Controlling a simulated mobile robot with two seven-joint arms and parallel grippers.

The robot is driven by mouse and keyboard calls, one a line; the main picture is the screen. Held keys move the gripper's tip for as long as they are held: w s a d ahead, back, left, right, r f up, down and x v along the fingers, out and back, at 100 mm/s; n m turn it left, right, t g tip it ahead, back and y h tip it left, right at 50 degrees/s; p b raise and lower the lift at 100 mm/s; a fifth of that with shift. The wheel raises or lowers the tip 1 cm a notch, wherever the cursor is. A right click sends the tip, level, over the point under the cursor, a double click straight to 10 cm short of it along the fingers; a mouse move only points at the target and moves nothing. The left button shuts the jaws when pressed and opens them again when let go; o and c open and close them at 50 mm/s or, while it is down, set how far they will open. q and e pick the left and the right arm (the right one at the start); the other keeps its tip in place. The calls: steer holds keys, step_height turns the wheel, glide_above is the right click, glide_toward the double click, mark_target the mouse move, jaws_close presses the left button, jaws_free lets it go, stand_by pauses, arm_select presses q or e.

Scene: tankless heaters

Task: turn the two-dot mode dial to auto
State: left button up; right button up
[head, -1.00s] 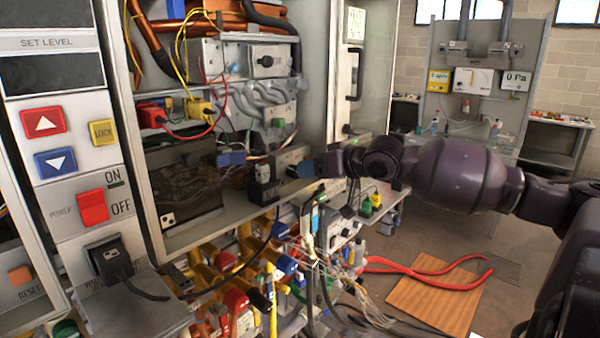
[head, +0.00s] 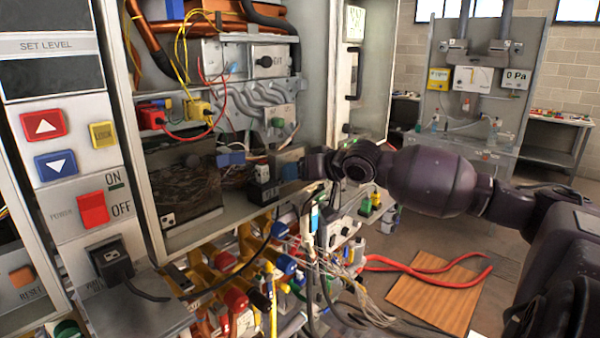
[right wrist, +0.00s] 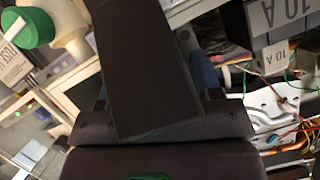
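My right gripper (head: 298,170) is at the front of a small grey box (head: 288,155) low inside the open heater cabinet. Its fingertips are small and dark, so I cannot tell whether they are open or touching a dial. A white tag with two dots (head: 168,218) is at the cabinet's lower left. A black knob (head: 266,62) is on a grey box higher up; I cannot make out two dots by it. In the right wrist view, a broad dark part hides most of the space before my right gripper. My left gripper is out of view.
Yellow pipes (head: 205,272) and loose cables crowd the space below. The open cabinet door (head: 362,75) is to the right.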

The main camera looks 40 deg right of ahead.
steer(key=c, duration=0.9)
steer(key=shift+m, duration=0.3)
steer(key=shift+d+m+y, duration=0.1)
steer(key=shift+m+y, duration=1)
steer(key=shift+m, duration=0.1)
steer(key=shift+f+m+t+y, duration=0.1)
steer(key=shift+m+t+y, duration=0.65)
steer(key=shift+m, duration=0.95)
steer(key=o, duration=0.9)
steer(key=shift+o, duration=0.2)
